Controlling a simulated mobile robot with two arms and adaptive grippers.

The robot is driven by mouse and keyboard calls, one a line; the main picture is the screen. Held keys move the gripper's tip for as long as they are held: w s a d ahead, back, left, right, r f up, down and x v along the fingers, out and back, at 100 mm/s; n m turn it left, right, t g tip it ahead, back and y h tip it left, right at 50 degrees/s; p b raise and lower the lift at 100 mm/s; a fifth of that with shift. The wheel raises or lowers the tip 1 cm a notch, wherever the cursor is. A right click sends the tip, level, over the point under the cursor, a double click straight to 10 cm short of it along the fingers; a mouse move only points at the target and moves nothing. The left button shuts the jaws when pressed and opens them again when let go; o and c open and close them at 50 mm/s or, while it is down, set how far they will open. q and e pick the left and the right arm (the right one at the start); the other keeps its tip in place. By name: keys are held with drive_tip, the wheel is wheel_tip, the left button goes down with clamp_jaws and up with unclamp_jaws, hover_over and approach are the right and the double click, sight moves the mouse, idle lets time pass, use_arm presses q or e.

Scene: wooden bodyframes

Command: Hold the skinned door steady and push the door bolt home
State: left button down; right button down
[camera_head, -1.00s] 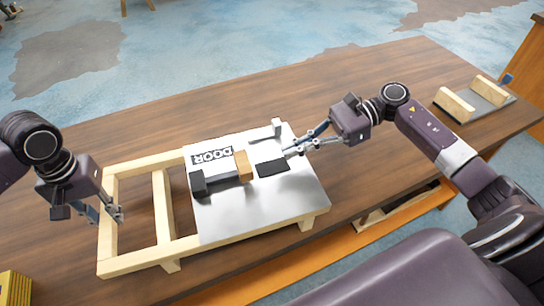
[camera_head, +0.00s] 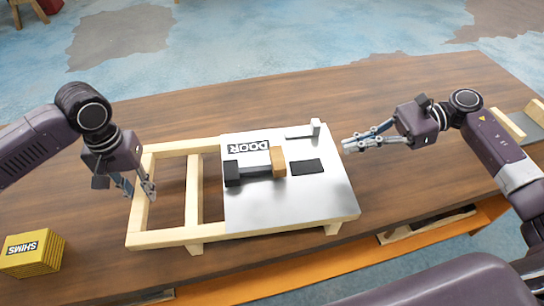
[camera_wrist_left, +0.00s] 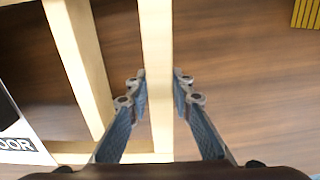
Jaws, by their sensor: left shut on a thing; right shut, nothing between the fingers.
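The skinned door (camera_head: 290,205) is a pale wooden frame with a grey metal sheet marked DOOR over its right part, lying on the table. My left gripper (camera_head: 148,190) is shut on the frame's bare left rail; the left wrist view shows the rail (camera_wrist_left: 158,100) between the fingers. My right gripper (camera_head: 346,146) is shut and empty, just off the sheet's right edge.
A small upright grey piece (camera_head: 315,128) with a flat bar stands at the sheet's back right corner. A yellow SHIMS box (camera_head: 35,253) sits at the table's front left. A wood-railed fixture (camera_head: 515,122) is at the far right. The table behind the door is clear.

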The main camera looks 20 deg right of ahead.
use_arm(q)
drive_tip(key=c, duration=1.6)
unclamp_jaws()
